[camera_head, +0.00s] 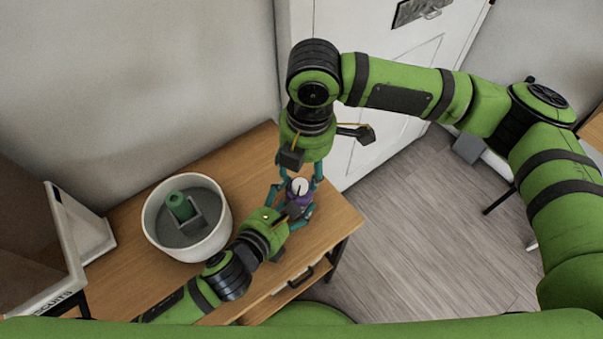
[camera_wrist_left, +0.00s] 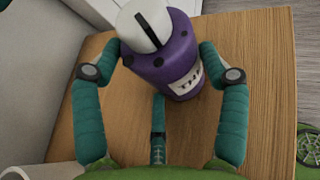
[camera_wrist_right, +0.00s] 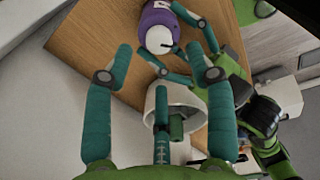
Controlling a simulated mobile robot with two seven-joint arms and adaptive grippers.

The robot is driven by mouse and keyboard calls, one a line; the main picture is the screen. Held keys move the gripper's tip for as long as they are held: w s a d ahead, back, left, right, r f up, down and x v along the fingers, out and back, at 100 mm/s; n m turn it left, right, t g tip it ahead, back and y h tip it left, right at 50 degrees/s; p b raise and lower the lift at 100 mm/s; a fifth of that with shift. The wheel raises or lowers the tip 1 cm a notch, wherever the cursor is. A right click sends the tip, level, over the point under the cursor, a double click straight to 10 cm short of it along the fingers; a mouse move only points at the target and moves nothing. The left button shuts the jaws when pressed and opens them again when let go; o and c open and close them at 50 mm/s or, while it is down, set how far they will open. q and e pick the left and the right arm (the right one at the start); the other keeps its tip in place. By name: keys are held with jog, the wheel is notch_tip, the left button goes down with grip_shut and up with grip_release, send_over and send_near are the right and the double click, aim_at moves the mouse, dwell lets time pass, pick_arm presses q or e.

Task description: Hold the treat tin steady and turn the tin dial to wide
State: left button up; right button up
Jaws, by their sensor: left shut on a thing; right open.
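The treat tin is a purple cylinder standing on the wooden table, seen in the head view (camera_head: 304,206), the left wrist view (camera_wrist_left: 167,66) and the right wrist view (camera_wrist_right: 153,20). It has a pale label with dark marks, too small to read. Its white dial (camera_head: 299,186) with a dark bar across it is on top, clear in the left wrist view (camera_wrist_left: 143,22). My left gripper (camera_wrist_left: 164,58) is shut on the tin's sides. My right gripper (camera_wrist_right: 158,52) is open and empty, close to the tin's top. The dial's setting marks cannot be read.
A round white pot (camera_head: 155,227) with a green item (camera_head: 180,207) inside stands left of the tin on the wooden table (camera_head: 252,160). A white box-like container (camera_head: 85,232) is at the far left. A white door is behind, and open floor lies to the right.

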aim_at(300, 184)
jog(key=shift+d+r, duration=0.1)
jog(key=shift+r, duration=1.15)
jog(key=f+n, duration=0.2)
jog(key=n, duration=0.2)
jog(key=f+n, duration=0.3)
jog(key=n, duration=0.1)
jog(key=f+n, duration=0.3)
jog(key=shift+w+a+n, duration=0.2)
jog(key=shift+a+n, duration=0.2)
grip_shut()
